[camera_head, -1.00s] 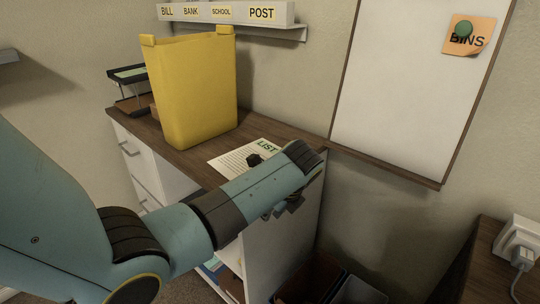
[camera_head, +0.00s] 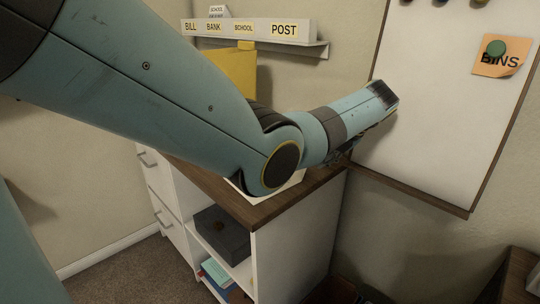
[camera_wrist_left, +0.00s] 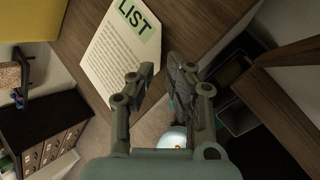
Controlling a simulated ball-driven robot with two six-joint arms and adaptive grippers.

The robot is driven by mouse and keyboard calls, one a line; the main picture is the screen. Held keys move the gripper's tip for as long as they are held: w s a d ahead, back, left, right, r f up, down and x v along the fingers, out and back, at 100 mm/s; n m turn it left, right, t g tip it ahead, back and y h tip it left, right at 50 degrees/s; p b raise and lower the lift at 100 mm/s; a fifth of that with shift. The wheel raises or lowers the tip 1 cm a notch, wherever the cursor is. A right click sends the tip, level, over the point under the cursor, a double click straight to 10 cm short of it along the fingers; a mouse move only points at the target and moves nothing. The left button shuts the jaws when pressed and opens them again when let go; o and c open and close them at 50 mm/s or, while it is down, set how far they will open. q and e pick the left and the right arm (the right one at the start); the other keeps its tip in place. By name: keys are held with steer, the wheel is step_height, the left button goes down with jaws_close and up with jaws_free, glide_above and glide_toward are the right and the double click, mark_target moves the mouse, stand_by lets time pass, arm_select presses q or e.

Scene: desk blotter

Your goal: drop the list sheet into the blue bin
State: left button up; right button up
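The list sheet (camera_wrist_left: 122,50), white with a green LIST heading, lies on the brown cabinet top in the left wrist view. In the head view only a pale edge (camera_head: 287,189) of it shows beneath my arm. In the head view my arm mostly hides this gripper (camera_head: 345,148). I cannot make out a blue bin; dark containers (camera_wrist_left: 236,116) show low down in the wrist view. My right gripper is not in view.
A yellow container (camera_head: 236,70) stands at the back, mostly hidden by my arm. A labelled sorter (camera_head: 260,30) sits on the wall shelf. A whiteboard (camera_head: 440,130) hangs at the right. The cabinet's open shelf holds a dark box (camera_head: 222,233).

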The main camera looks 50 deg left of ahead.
mark_target(308, 176)
arm_select(q)
steer(key=b+x, duration=0.2)
steer(key=x, duration=0.4)
steer(key=shift+w, duration=0.15)
steer(key=shift+a, duration=0.1)
jaws_close()
steer(key=shift+r, duration=0.1)
